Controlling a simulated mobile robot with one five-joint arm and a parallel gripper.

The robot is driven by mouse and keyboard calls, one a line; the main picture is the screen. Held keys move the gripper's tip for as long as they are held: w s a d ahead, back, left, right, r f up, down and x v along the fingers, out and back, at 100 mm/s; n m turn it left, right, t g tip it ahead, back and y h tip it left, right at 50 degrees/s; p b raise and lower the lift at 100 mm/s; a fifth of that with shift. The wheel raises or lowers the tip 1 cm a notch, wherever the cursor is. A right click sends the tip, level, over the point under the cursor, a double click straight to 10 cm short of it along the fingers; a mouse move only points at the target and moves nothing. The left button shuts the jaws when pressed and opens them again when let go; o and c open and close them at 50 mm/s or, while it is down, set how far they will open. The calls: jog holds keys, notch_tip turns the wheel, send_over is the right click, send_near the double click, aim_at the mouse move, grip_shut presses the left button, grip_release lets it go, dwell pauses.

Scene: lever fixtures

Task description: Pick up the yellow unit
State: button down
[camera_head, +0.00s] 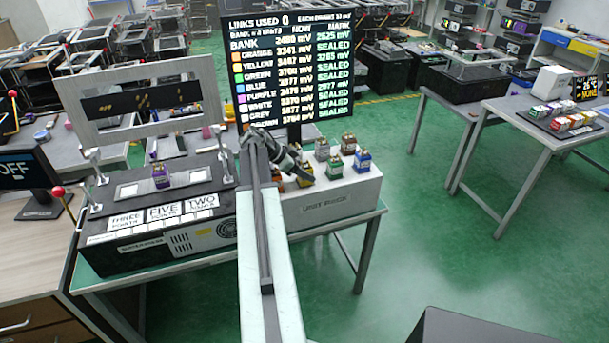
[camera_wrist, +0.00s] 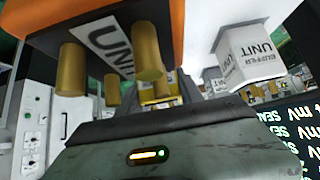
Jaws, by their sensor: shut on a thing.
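My gripper (camera_head: 292,166) is over the white rack in the head view, partly hidden by my own arm. It is shut on the yellow unit (camera_head: 304,178), of which only a small part shows below the jaws. In the wrist view a small yellow part of that unit (camera_wrist: 158,90) shows between the fingers, beyond the gripper body. I cannot tell whether the unit is clear of the rack or still touching it.
Close to the gripper in the wrist view are an orange unit (camera_wrist: 70,16) with brass posts and a white unit (camera_wrist: 250,55). Green (camera_head: 334,168), blue (camera_head: 362,161), grey (camera_head: 322,150) and brown (camera_head: 348,145) units stand on the rack (camera_head: 335,205). A purple unit (camera_head: 160,177) sits on the black fixture (camera_head: 150,248).

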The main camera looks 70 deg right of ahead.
aim_at(305, 164)
notch_tip(305, 164, up, 10)
jog(key=p, duration=0.9)
jog(key=shift+p, duration=0.4)
jog(key=shift+f, duration=0.1)
